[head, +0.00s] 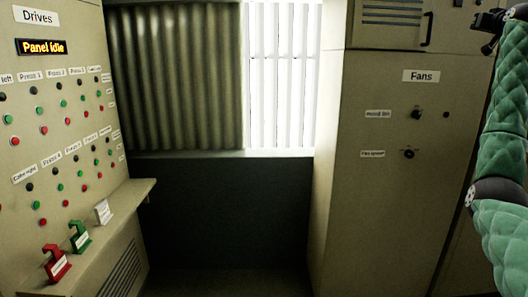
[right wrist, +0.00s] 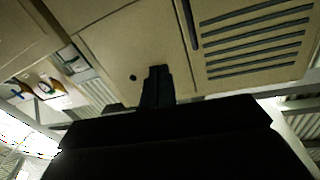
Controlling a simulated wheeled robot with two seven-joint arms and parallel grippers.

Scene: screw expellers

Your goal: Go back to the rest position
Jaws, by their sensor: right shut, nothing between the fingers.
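My right arm, in a green padded sleeve, rises along the right edge of the head view. Its dark right gripper (head: 484,32) is at the top right, in front of the upper part of the fans cabinet (head: 372,210). In the right wrist view the right gripper (right wrist: 158,70) has its fingers together with nothing between them, pointing up past a beige cabinet with a slotted vent (right wrist: 255,45). My left gripper and left arm are not in view.
A drives panel (head: 75,130) with buttons, labels and a lit "Panel Idle" display (head: 41,47) stands at the left. Its ledge (head: 115,225) carries red, green and white tagged items. A curtain (head: 180,75) and bright window (head: 280,75) are at the back. The middle floor looks clear.

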